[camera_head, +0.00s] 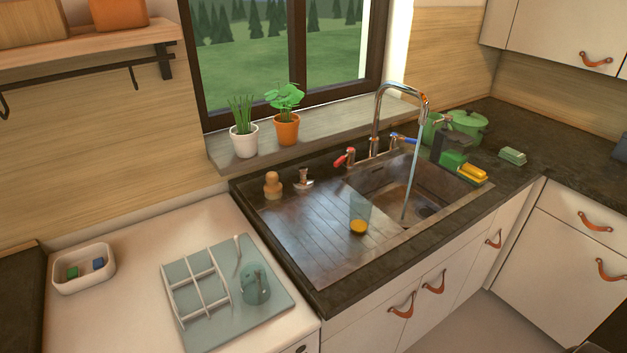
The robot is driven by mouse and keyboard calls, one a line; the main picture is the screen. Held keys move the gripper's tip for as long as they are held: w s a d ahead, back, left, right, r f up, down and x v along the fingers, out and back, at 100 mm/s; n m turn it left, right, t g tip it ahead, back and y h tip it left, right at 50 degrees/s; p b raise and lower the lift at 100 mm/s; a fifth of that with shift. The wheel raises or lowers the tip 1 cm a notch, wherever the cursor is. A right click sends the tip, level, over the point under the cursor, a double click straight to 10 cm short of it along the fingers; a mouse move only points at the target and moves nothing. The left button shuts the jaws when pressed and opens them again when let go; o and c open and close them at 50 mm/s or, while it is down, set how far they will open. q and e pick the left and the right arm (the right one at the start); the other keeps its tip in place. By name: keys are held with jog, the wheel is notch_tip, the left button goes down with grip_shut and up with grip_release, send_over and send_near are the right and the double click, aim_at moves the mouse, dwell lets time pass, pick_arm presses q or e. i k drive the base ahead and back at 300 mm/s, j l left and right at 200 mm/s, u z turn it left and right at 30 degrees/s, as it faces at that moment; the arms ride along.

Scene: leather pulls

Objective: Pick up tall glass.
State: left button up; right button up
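A tall clear glass (358,211) stands upright on the ribbed metal drainboard (310,230), left of the sink basin. It is hard to see against the metal. A yellow-orange thing (358,227) shows at its base; I cannot tell whether it is inside the glass or in front of it. Neither of my grippers is in view, and nothing is seen holding the glass.
Water runs from the tall tap (425,110) into the sink basin (400,187). A wooden-topped item (272,185) stands behind the drainboard. A white rack (195,285) and teal cup (256,283) sit on a mat at the left. Green pots (467,125) stand at the right.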

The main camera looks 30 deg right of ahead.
aim_at(362, 201)
jog(key=z, duration=1.2)
